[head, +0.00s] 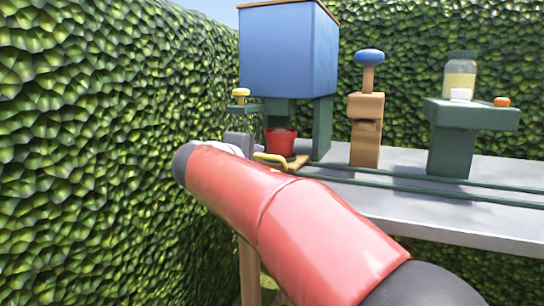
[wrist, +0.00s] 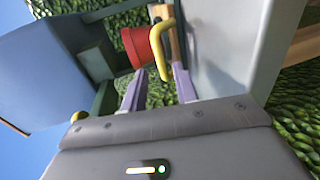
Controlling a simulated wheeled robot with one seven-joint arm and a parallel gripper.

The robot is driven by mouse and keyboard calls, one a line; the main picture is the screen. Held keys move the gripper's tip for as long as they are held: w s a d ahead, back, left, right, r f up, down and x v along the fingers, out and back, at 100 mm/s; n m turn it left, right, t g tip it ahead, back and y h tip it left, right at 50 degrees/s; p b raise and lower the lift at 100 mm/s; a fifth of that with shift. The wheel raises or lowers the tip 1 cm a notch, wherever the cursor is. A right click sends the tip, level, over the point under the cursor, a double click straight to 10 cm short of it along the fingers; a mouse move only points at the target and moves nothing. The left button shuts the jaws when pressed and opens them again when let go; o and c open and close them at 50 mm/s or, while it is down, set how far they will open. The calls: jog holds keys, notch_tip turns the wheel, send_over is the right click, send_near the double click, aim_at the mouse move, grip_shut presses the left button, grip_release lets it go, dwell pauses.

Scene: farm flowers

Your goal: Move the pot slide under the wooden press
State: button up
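A red pot (head: 281,143) stands on the wooden pot slide (head: 296,163), below a blue box on green legs. The slide has a curved yellow handle (head: 270,158) at its near left. In the wrist view the pot (wrist: 140,46) is just left of the handle (wrist: 160,45). My gripper (wrist: 159,72) is open, its two fingers apart, with the lower end of the handle at or between the fingertips; contact cannot be told. In the head view my arm partly hides the gripper. The wooden press (head: 365,140), a post with a blue knob, stands right of the pot.
The blue box (head: 288,48) overhangs the pot. Green rails (head: 420,186) run along the grey table (head: 400,207) to the right. A green stand (head: 452,150) with a jar (head: 460,78) is farther right. A hedge (head: 90,130) closes off the left.

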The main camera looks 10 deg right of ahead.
aim_at(266, 157)
jog(key=x, duration=0.6)
jog(key=shift+w+d+f, duration=0.15)
jog(key=shift+w+d, duration=0.05)
jog(key=shift+w, duration=0.15)
grip_shut()
